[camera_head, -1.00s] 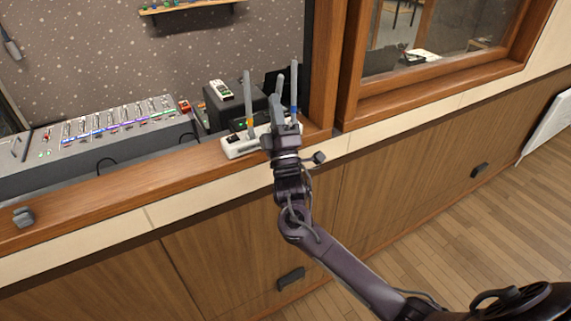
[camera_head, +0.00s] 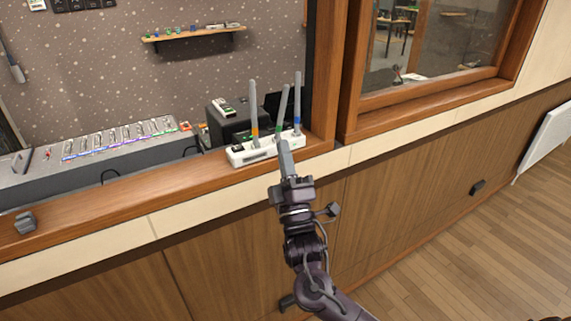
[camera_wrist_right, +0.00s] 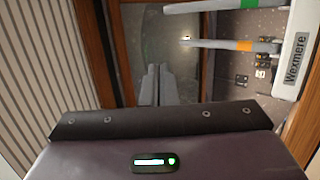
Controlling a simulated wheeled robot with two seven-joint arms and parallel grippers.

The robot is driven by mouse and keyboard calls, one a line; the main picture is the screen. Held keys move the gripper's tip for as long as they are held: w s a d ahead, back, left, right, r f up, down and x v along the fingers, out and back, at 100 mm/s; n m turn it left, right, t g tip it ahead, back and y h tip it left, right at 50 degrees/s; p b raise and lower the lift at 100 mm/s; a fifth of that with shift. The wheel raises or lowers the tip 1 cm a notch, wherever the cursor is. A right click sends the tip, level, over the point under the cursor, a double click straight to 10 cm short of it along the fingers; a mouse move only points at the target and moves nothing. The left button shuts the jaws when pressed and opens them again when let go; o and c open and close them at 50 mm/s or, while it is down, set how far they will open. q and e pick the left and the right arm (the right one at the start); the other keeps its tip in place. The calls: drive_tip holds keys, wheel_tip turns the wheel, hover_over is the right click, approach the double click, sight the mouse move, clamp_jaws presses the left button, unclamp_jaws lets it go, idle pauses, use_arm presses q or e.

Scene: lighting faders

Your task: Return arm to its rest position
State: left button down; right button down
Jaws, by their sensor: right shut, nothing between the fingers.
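My right gripper (camera_head: 286,158) is shut and empty, pointing up and away in front of the wooden ledge. Its closed fingers also show in the right wrist view (camera_wrist_right: 155,85). Just beyond the fingertips, a white box with upright grey sticks (camera_head: 240,156) stands on the ledge. The sticks carry orange, green and blue bands. In the right wrist view the white box (camera_wrist_right: 297,50) is at the upper right, lettered "Wexmere", apart from the fingers. My left gripper is not in view.
The fader console (camera_head: 120,141) lies behind the wooden ledge (camera_head: 110,205) at left. A black box (camera_head: 226,124) stands behind the white box. A wooden window frame (camera_head: 430,107) is at right. The floor (camera_head: 500,240) at lower right is clear.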

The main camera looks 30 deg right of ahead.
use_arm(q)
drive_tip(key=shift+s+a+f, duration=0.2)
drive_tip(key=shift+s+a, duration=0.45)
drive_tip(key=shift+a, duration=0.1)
use_arm(e)
drive_tip(key=shift+s+f, duration=0.2)
drive_tip(key=shift+s, duration=0.1)
